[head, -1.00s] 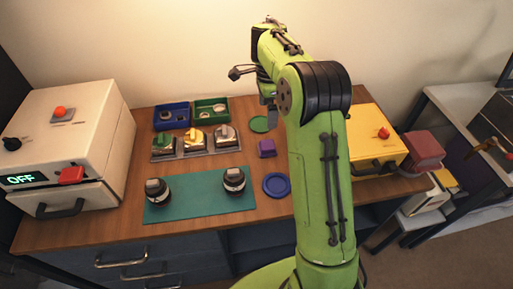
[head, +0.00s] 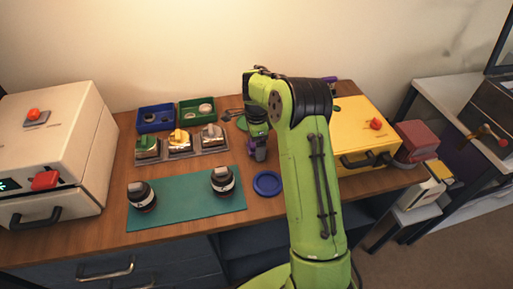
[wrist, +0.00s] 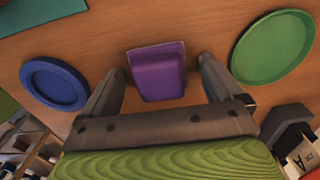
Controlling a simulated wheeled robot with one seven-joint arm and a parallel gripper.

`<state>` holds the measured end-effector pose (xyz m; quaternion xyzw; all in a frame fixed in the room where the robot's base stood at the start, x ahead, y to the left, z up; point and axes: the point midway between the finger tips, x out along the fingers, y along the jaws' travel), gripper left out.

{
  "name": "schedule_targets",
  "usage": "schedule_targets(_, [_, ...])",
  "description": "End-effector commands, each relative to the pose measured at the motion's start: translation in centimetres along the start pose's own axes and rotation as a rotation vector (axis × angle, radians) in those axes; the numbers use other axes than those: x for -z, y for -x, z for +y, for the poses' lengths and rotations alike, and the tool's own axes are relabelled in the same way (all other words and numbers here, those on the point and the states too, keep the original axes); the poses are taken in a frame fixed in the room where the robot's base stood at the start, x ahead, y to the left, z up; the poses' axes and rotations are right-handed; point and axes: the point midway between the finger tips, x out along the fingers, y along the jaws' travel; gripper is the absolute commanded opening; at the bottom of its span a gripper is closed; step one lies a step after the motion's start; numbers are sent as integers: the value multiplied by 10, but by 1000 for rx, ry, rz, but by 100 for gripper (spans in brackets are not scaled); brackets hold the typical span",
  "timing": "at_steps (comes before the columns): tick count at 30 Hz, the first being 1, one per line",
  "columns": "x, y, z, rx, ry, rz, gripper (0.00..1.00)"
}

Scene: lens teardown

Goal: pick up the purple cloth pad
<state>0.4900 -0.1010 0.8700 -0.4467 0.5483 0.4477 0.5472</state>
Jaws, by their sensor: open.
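The purple cloth pad (wrist: 158,75) is a small block on the wooden table, seen in the wrist view between the fingertips of my gripper (wrist: 162,68). The fingers are open, one on each side of the pad, with a gap showing on both sides. In the head view my gripper (head: 257,156) points down over the pad, and mostly hides it.
A blue round dish (head: 267,183) and a green round dish (wrist: 273,47) lie on either side of the pad. A teal mat (head: 180,203) with two dark lens-like cylinders is to the left. A yellow box (head: 362,133) stands to the right.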

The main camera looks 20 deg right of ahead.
Motion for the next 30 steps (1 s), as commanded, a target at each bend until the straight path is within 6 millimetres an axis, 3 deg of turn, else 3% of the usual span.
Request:
schedule_targets(4, [0, 2, 0, 2, 0, 0, 94])
schedule_targets(17, [0, 2, 0, 2, 1, 0, 29])
schedule_targets(23, [0, 5, 0, 3, 1, 0, 29])
schedule_targets(26, [0, 22, -1, 5, 1, 0, 29])
schedule_targets(30, [0, 60, -1, 7, 2, 0, 29])
